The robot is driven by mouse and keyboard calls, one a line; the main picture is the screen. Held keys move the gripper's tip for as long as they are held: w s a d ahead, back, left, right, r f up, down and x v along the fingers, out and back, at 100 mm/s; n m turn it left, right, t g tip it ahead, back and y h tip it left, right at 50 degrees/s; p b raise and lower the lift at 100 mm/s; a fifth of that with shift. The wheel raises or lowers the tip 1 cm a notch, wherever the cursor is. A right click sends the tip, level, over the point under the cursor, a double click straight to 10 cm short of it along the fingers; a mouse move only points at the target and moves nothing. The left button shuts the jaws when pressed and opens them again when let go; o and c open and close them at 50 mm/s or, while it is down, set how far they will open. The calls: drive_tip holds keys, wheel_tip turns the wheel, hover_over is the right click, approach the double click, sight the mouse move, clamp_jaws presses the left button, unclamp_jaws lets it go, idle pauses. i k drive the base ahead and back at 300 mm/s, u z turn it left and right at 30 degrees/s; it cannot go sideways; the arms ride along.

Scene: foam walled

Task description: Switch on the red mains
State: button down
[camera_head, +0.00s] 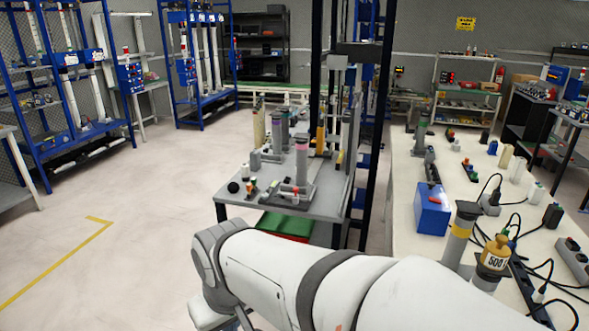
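I cannot make out for sure which part is the red mains switch. A blue box (432,212) with a small red part (435,200) on it stands on the long pale bench (403,178) at right. A dark power strip (522,278) with plugs and black cables lies near that bench's front edge, partly hidden. Small red parts also show on the grey table (325,205) in the middle, too small to tell apart. My white and grey arm crosses the bottom of the view. My gripper is not visible.
A grey column (460,235) and a yellow-brown weight marked 500 (493,258) stand near the blue box. A dark upright frame (376,120) rises between the table and bench. Blue shelving (60,80) stands at left. The pale floor (150,200) at left is open.

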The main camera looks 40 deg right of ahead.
sight(432, 200)
drive_tip(key=u, duration=0.1)
drive_tip(key=i, duration=2.2)
drive_tip(key=z, duration=3.65)
drive_tip(key=i, duration=1.05)
drive_tip(key=z, duration=0.1)
